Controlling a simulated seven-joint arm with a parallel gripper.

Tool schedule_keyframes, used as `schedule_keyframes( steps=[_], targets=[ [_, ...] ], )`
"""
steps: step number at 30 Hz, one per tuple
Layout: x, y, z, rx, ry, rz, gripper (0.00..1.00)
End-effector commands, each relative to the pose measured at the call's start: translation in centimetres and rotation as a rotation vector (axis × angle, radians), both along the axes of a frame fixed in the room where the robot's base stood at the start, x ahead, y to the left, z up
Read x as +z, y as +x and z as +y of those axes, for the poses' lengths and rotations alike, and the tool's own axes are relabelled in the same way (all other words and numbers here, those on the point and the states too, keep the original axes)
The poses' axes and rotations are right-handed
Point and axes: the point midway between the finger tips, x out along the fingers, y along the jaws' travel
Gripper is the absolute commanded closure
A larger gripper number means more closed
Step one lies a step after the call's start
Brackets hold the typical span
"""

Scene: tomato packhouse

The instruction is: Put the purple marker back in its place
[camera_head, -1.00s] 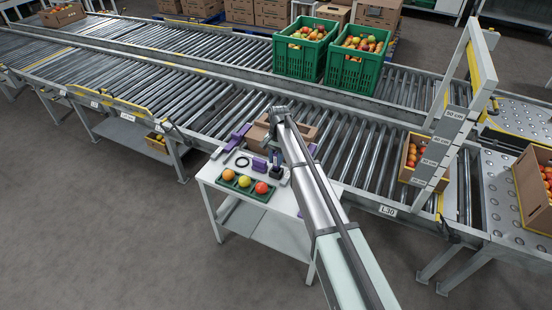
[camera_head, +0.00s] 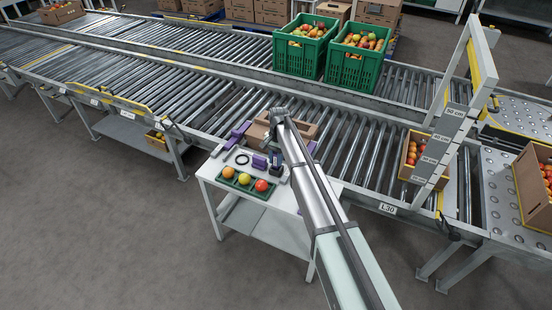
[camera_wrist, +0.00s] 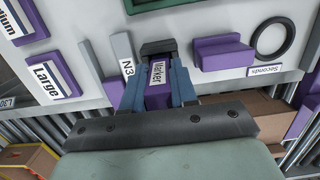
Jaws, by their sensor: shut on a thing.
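In the wrist view my gripper (camera_wrist: 158,92) has its blue fingers closed on the sides of a purple piece, the purple marker (camera_wrist: 158,73), with a white label reading "Marker". A dark block (camera_wrist: 158,47) shows just beyond the fingertips. My gripper's palm hides the near part of the marker. I cannot tell whether the marker touches the white table (camera_wrist: 188,20) or hangs just above it. In the head view my gripper (camera_head: 276,170) is over the far side of the small white table (camera_head: 213,172), small and partly covered by my arm.
Close by in the wrist view are a grey strip labelled N3 (camera_wrist: 122,50), a purple block (camera_wrist: 222,52), a black ring (camera_wrist: 259,47) and a purple frame labelled "Large" (camera_wrist: 30,80). A green tray (camera_head: 240,190) of fruit sits at the table's front. The roller conveyor (camera_head: 345,165) runs behind.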

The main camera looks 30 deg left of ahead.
Motion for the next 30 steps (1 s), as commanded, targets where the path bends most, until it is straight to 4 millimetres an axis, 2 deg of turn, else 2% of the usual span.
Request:
schedule_keyframes(
  steps=[30],
  targets=[
    [-1.6,0.0,0.0,0.0,0.0,0.0,0.99]
  ],
)
